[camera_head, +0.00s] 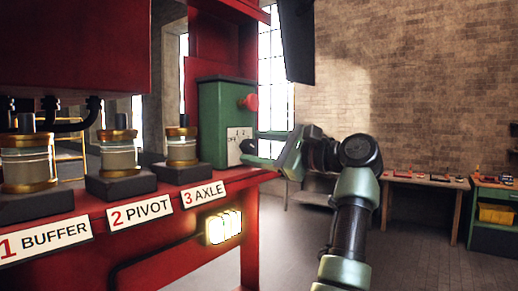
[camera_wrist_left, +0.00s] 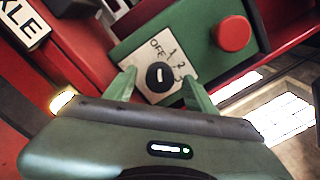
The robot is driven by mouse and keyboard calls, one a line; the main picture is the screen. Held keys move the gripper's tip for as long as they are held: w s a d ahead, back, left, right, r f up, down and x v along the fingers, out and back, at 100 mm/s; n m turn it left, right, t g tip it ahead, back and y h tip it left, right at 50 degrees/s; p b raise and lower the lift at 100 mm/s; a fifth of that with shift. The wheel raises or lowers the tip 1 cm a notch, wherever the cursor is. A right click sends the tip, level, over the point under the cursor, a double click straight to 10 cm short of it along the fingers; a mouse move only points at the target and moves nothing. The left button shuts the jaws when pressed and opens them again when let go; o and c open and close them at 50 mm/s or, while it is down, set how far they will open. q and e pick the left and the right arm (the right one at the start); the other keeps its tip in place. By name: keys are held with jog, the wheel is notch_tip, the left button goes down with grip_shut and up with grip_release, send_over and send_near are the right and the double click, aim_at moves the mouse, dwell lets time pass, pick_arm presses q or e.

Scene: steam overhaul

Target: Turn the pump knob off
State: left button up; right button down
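The pump knob (camera_wrist_left: 159,77) is a round black dial with a pale mark, on a white plate (camera_wrist_left: 181,62) lettered OFF, 1, 2 and 3. I cannot tell for certain which label the mark points at. The plate is on a green control box (camera_head: 213,122), which has a red button (camera_head: 249,102) above the plate. My left gripper (camera_head: 250,154) is in front of the box's lower part. In the left wrist view its fingers (camera_wrist_left: 160,90) are open, one on each side of the knob, with gaps visible between. My right gripper is not in view.
The box stands at the right end of a red bench (camera_head: 110,252) carrying several glass-and-brass cylinders, labelled BUFFER, PIVOT and AXLE. A lit yellow lamp (camera_head: 222,227) is on the bench front.

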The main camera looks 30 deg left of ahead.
pick_arm(q)
jog(key=d+b, duration=0.2)
jog(key=d, duration=0.5)
jog(key=shift+s+d, duration=0.4)
jog(key=shift+f, duration=0.1)
